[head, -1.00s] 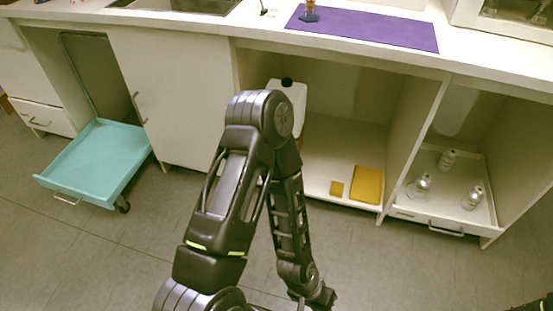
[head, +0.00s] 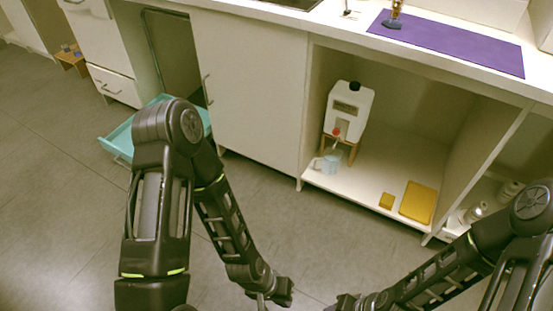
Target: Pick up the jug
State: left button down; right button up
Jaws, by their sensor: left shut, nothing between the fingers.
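A small translucent light-blue jug (head: 329,166) stands upright on the floor of the open cabinet bay, near its left front corner. It is just below the red-knobbed tap of a white container (head: 349,105) with a black cap, which sits on a wooden stand. My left gripper (head: 262,302) is at the bottom edge, low in front of the cabinet and well apart from the jug; it is shut and empty. My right gripper (head: 334,307) is also at the bottom edge, mostly cut off, so its jaws cannot be read.
Bottles (head: 473,212) stand in the right bay. A teal drawer (head: 122,138) juts out at left. A purple mat (head: 460,45) lies on the counter. Floor before the cabinet is clear.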

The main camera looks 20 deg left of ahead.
aim_at(327, 163)
jog(key=i+l+z, duration=0.15)
jog(key=i, duration=0.35)
jog(key=i+l+z, duration=0.15)
jog(key=i+l, duration=0.15)
jog(key=i, duration=0.2)
jog(key=i+l+z, duration=0.15)
jog(key=i, duration=0.35)
